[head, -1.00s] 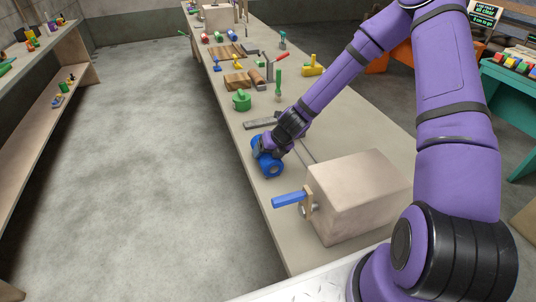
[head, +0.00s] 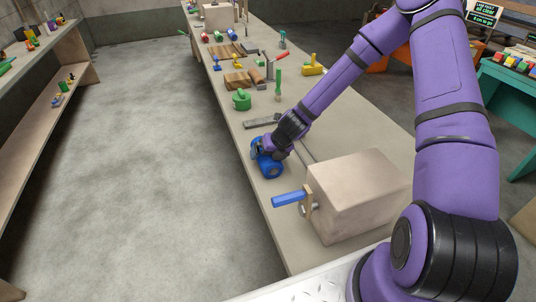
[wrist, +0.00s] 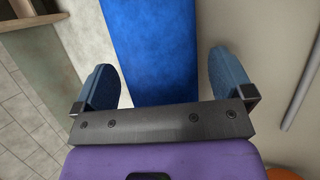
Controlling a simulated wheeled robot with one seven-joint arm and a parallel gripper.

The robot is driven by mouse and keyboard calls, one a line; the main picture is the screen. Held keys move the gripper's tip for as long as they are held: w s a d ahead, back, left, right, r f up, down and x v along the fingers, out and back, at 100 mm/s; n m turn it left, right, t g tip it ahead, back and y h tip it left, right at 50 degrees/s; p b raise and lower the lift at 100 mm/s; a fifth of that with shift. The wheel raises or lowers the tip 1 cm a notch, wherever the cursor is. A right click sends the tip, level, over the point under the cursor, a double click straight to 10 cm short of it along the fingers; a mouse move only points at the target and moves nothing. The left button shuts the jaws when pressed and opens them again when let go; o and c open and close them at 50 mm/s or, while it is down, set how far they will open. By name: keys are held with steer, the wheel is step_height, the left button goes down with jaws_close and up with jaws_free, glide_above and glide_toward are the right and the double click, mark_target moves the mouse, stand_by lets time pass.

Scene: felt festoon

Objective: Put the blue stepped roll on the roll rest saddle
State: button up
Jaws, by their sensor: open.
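The blue stepped roll (head: 270,168) lies on the long bench near its left edge, in front of the cream box. In the wrist view the blue roll (wrist: 152,45) runs between the two fingers, with a gap on each side. My gripper (head: 268,148) is open, its fingers on either side of the roll and not closed on it. The gripper partly hides the roll in the head view. I cannot make out the roll rest saddle with certainty.
A cream box (head: 358,195) with a blue crank handle (head: 289,199) stands on the near bench. A dark flat bar (head: 262,122) and a green pot-like piece (head: 241,100) lie beyond the gripper. Several tools and coloured pieces crowd the far bench. The floor at left is clear.

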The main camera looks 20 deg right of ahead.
steer(key=v, duration=1.2)
steer(key=shift+r, duration=0.2)
steer(key=s+a+r+n+h, duration=0.1)
steer(key=s+r+n, duration=0.4)
steer(key=r+n, duration=0.5)
steer(key=s+r+n+h, duration=0.1)
steer(key=s+r+n, duration=0.3)
steer(key=r+n, duration=0.55)
steer(key=s+d+r+n+h, duration=0.1)
steer(key=s+d+r+n, duration=0.1)
steer(key=s+r+n, duration=0.3)
steer(key=s+d+r+n, duration=0.2)
steer(key=s+r+n, duration=0.4)
steer(key=s+n, duration=0.6)
steer(key=shift+s+t+h, duration=0.3)
steer(key=shift+s+h, duration=0.1)
steer(key=shift+s, duration=0.85)
steer(key=shift+r, duration=0.15)
